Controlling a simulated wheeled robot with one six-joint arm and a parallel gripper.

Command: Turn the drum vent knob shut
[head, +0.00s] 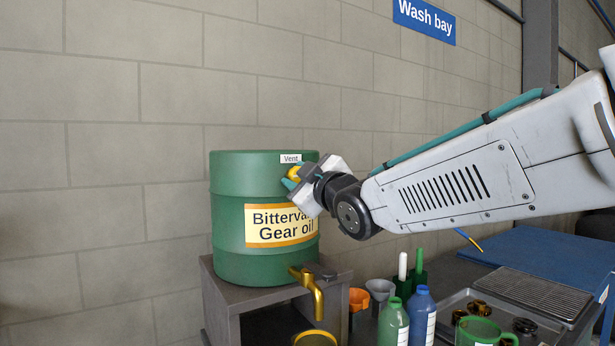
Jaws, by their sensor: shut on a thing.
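The green drum (232,215) stands upright on a grey stand, with a yellow "Gear oil" label on its front. The yellow vent knob (296,172) is on the drum's upper right side, just below a small white "Vent" tag (290,158). My gripper (292,178) reaches in from the right and is shut on the knob, with teal fingertips touching it. The gripper body hides part of the drum's right side and part of the knob, so I cannot tell how far the knob is turned.
A brass tap (308,290) sticks out low on the drum's front, above a yellow-rimmed container (315,339). Bottles (393,325), funnels (359,299) and a metal tray (450,312) with parts crowd the lower right. A block wall stands close behind. Left of the drum is free.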

